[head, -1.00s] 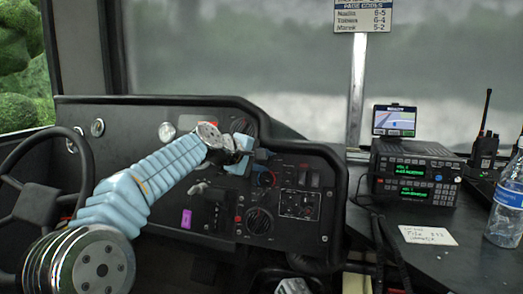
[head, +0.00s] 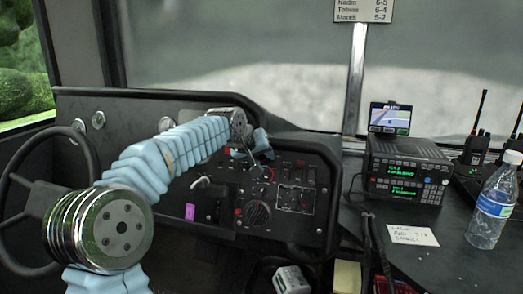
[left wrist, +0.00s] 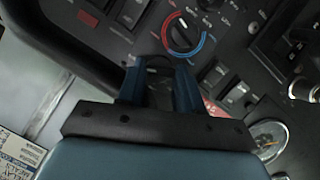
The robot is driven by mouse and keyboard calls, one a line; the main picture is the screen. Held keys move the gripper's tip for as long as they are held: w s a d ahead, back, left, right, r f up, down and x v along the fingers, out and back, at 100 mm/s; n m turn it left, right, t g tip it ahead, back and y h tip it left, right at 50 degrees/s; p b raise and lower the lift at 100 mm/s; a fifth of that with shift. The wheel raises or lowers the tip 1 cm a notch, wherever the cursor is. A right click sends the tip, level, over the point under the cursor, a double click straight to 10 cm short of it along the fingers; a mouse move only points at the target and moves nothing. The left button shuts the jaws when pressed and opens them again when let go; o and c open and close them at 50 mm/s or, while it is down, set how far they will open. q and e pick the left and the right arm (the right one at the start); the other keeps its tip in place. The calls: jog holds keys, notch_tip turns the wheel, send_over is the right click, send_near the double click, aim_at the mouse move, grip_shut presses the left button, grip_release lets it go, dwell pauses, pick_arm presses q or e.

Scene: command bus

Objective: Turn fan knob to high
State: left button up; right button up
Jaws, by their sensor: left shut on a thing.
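My left gripper (head: 260,146) is at the upper right part of the black dashboard panel (head: 229,205), just above the temperature dial with a red and blue arc. In the left wrist view the fingers (left wrist: 159,75) are shut on a dark round knob (left wrist: 159,62), largely hidden between them. Its label and pointer cannot be read. The dial with the red and blue arc (left wrist: 183,35) is beside the fingertips, clear of them. My right gripper is not in view.
A larger round knob (head: 257,213) and switches sit lower on the panel. The steering wheel (head: 88,165) is at the left. A radio (head: 405,170), a white note (head: 411,235) and a water bottle (head: 493,207) stand or lie on the right console.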

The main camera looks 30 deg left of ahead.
pick_arm(q)
jog(key=shift+d+f+m+y+p, duration=0.1)
jog(key=shift+m+y+p, duration=0.3)
jog(key=shift+m, duration=0.4)
jog(key=o, duration=1)
jog(key=shift+o, duration=0.2)
jog(key=v, duration=1.3)
jog(key=shift+r+b, duration=0.4)
jog(key=shift+r, duration=0.1)
jog(key=shift+s, duration=0.2)
